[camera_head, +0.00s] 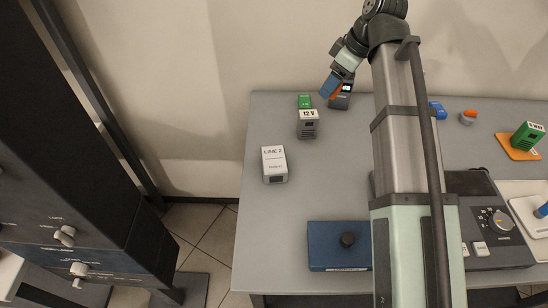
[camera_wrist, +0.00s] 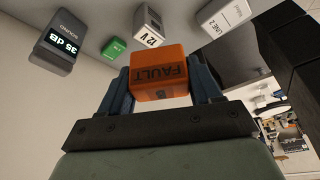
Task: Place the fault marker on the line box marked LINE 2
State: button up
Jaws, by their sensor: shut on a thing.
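The orange fault marker (camera_wrist: 160,70), lettered FAULT, is held between the two dark blue fingers of my gripper (camera_wrist: 160,90) in the wrist view. In the wrist view the LINE 2 box (camera_wrist: 224,18) is at the upper right, apart from the marker.
A 12 V box (camera_head: 308,126), a green block (camera_head: 305,101) and a sound meter (camera_head: 342,97) stand near my gripper. A blue case (camera_head: 330,262) with a black knob lies at the front. The grey table (camera_head: 262,215) is clear around the LINE 2 box.

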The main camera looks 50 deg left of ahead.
jog(key=s+a+n+g, duration=0.1)
jog(key=s+a+n, duration=0.15)
jog(key=s, duration=0.55)
jog(key=s+a+n+g, duration=0.1)
jog(key=s+n, duration=0.3)
jog(key=s, duration=0.5)
send_over(268, 158)
jog(key=d, duration=0.1)
notch_tip(268, 158, down, 4)
jog(key=shift+m+h, duration=0.25)
jog(key=shift+h, duration=0.15)
jog(key=shift+w+d+f, duration=0.1)
jog(key=shift+w+f, duration=0.05)
jog(key=shift+f, duration=1.7)
jog(key=shift+w+a+f, duration=0.1)
jog(key=shift+w+f, duration=0.1)
jog(key=shift+f, duration=1.6)
jog(key=shift+w+d+f, duration=0.1)
jog(key=shift+w+f, duration=0.05)
jog(key=shift+f, duration=1.7)
jog(key=shift+f, duration=0.15)
jog(key=o, duration=1)
jog(key=shift+o, duration=0.2)
jog(key=v, duration=1.2)
